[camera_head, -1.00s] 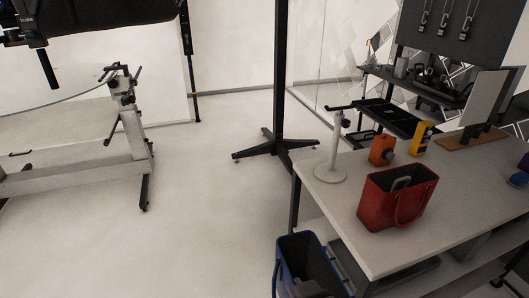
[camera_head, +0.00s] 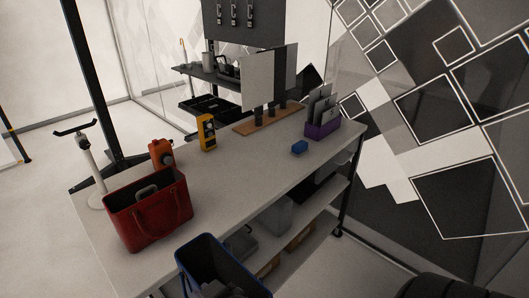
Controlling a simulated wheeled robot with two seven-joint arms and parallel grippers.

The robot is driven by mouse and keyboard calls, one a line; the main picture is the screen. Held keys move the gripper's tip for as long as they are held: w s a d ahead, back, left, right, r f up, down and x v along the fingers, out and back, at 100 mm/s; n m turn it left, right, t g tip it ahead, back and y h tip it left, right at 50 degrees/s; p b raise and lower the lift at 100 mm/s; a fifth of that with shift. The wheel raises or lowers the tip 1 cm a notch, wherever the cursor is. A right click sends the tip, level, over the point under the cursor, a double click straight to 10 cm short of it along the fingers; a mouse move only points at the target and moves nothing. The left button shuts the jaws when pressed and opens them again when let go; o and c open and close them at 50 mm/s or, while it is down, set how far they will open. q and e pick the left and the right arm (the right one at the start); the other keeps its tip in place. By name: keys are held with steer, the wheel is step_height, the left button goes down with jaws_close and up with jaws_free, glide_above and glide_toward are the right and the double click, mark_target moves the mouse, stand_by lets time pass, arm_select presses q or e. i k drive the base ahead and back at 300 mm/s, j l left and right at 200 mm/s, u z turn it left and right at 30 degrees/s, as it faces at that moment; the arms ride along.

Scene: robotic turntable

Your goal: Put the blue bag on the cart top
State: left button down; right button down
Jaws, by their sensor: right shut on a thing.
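The blue bag (camera_head: 188,258) is at the bottom of the head view, in front of the cart's near long side and apart from the cart top. Its open dark mouth faces up. My right gripper (camera_head: 216,290) shows only as a dark shape at the bag's near edge, shut on the bag; its fingertips are hard to make out. The cart top (camera_head: 235,187) is a long pale surface above lower shelves. My left gripper is not in view.
A red bag (camera_head: 150,217) stands on the cart top's near left part. Behind it are a white stand (camera_head: 96,175), an orange device (camera_head: 161,153) and a yellow device (camera_head: 207,133). A blue block (camera_head: 299,147) and purple holder (camera_head: 323,130) are farther right. The middle is clear.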

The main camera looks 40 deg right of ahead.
mark_target(242, 177)
steer(key=l, duration=1.1)
steer(key=i+l, duration=0.1)
steer(key=l, duration=1.05)
